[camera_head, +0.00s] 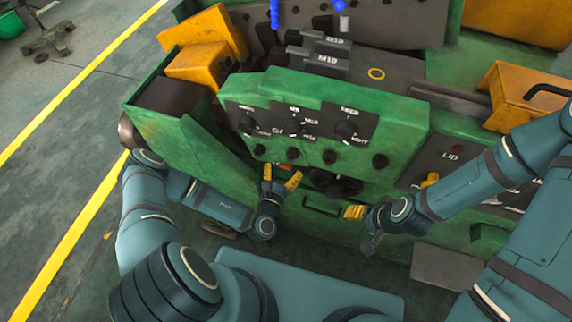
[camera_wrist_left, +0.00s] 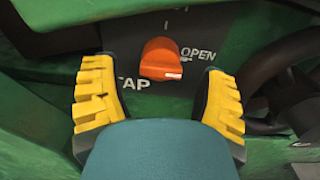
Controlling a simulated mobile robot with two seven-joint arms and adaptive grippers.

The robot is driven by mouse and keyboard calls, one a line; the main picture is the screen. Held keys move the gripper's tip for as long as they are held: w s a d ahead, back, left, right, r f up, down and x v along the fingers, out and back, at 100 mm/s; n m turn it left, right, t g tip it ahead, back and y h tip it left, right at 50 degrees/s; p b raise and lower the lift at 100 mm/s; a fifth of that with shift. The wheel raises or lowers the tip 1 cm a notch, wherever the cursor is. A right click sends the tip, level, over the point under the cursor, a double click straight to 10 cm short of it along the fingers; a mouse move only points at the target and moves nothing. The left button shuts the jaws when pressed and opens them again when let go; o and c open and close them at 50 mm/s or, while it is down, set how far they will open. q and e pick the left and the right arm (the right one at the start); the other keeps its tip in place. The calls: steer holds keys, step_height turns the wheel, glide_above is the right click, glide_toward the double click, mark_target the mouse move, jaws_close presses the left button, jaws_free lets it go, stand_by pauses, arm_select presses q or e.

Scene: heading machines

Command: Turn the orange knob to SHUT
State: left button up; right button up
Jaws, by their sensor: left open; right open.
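The orange knob (camera_wrist_left: 160,58) sits on a dark panel in the left wrist view, with a white mark at its lower right. The word OPEN is printed to its right and letters reading TAP to its lower left; no SHUT label is readable. My left gripper (camera_wrist_left: 160,100) is open, its yellow fingers on either side of the knob and apart from it. In the head view my left gripper (camera_head: 281,180) is at the machine's front, and the knob is mostly hidden there. My right gripper (camera_head: 362,226) is open and empty further right, before the same front.
The green machine (camera_head: 400,130) fills the middle, with several black knobs (camera_head: 345,130) on its upper panel. A dark round handwheel (camera_wrist_left: 285,85) lies close right of my left gripper. Open floor (camera_head: 60,130) lies at the left.

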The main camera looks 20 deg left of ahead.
arm_select(q)
steer(key=shift+w, duration=1.1)
steer(key=c, duration=1.2)
